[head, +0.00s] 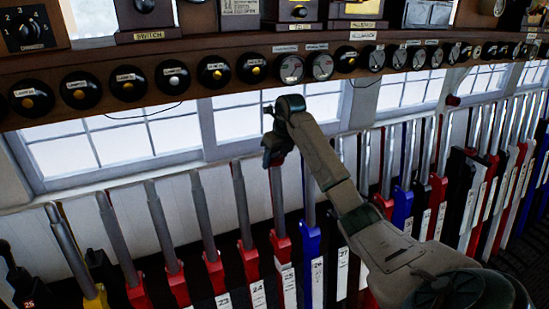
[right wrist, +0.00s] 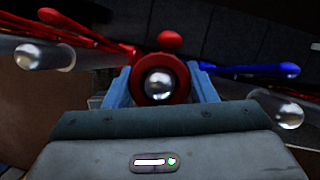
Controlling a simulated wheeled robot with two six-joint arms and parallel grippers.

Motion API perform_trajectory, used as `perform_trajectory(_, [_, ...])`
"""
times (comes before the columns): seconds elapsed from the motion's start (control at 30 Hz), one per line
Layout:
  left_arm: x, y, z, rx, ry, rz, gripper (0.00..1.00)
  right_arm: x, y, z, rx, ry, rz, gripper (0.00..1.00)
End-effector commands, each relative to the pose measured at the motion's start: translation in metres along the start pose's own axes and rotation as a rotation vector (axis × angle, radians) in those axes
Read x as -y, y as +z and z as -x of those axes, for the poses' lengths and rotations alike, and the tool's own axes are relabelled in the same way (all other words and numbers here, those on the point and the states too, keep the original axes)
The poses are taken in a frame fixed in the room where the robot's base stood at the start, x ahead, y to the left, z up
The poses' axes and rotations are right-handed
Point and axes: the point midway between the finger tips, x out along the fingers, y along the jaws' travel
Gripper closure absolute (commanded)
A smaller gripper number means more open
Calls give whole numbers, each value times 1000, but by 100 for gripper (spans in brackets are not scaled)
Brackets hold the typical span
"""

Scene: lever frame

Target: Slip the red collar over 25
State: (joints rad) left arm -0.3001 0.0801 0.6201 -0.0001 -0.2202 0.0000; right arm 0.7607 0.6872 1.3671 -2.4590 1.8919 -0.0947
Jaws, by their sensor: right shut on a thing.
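My right gripper (head: 276,150) is at the top of a steel-handled lever (head: 277,200) with a red lower part, just left of the blue lever (head: 310,240). In the right wrist view its blue-grey fingers (right wrist: 160,85) are shut on the red collar (right wrist: 137,82). The bright rounded end of a lever handle (right wrist: 159,84) shows within the collar's ring; how far down the collar sits is hard to tell. The plate of 25 is not clearly readable. My left gripper is not in view.
Neighbouring handle ends stand close on the left (right wrist: 45,56) and right (right wrist: 288,113) of the gripper. A wooden shelf (head: 200,52) with round black instruments runs above the levers. Windows (head: 110,150) are behind. Levers continue tightly spaced to the right.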

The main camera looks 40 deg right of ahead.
Motion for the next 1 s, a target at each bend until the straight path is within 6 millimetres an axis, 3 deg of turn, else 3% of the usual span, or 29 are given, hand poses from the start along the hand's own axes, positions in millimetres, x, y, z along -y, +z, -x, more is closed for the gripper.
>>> perform_trajectory(0.23, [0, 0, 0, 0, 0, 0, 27, 0, 0, 0, 1, 0, 0, 69])
perform_trajectory(0.27, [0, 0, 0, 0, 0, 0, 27, 0, 0, 0, 1, 0, 0, 45])
perform_trajectory(0.37, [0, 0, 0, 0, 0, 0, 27, 0, 0, 0, 0, 0, 0, 25])
perform_trajectory(0.4, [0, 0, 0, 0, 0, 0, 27, 0, 0, 0, 0, 0, 0, 24])
perform_trajectory(0.57, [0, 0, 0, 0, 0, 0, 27, 0, 0, 0, 0, 0, 0, 24])
perform_trajectory(0.63, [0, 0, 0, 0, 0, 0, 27, 0, 0, -1, 0, 0, 0, 16])
perform_trajectory(1.0, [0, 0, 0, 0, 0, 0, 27, 0, 0, -1, 0, 0, 0, 16])
